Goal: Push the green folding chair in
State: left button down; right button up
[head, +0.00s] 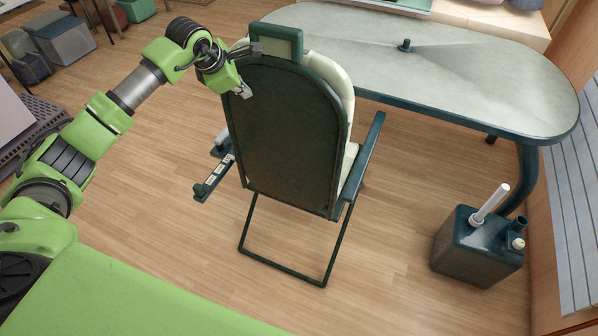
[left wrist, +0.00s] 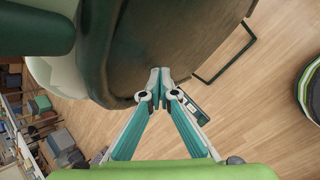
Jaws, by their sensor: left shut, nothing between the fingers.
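The green folding chair (head: 290,135) stands upright in the middle of the head view, its dark back toward me and its far side near the table (head: 450,75). It has a headrest (head: 277,41), a pale cushion edge and a dark tube frame on the floor. My left gripper (head: 245,92) is at the upper left edge of the backrest. In the left wrist view the backrest (left wrist: 190,40) fills the top, and my left gripper's fingertips (left wrist: 160,74) are together at its lower edge, empty. Whether they touch it I cannot tell. My right gripper is not in view.
A dark green canister (head: 478,250) with a pale stick stands on the floor at the right, near the table leg. Boxes (head: 62,38) stand at the upper left. The wooden floor around the chair's front frame is clear.

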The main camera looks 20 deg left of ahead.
pick_arm(q)
jog(key=shift+w+d+r, duration=0.1)
jog(key=shift+w+d, duration=0.1)
jog(key=shift+w, duration=1.3)
jog(key=shift+w+d+r, duration=0.1)
jog(key=shift+w+d, duration=0.1)
jog(key=shift+w, duration=1.25)
jog(key=shift+w, duration=0.1)
jog(key=w+b, duration=0.3)
jog(key=w, duration=0.5)
jog(key=shift+w+d, duration=0.35)
jog(key=shift+d, duration=0.05)
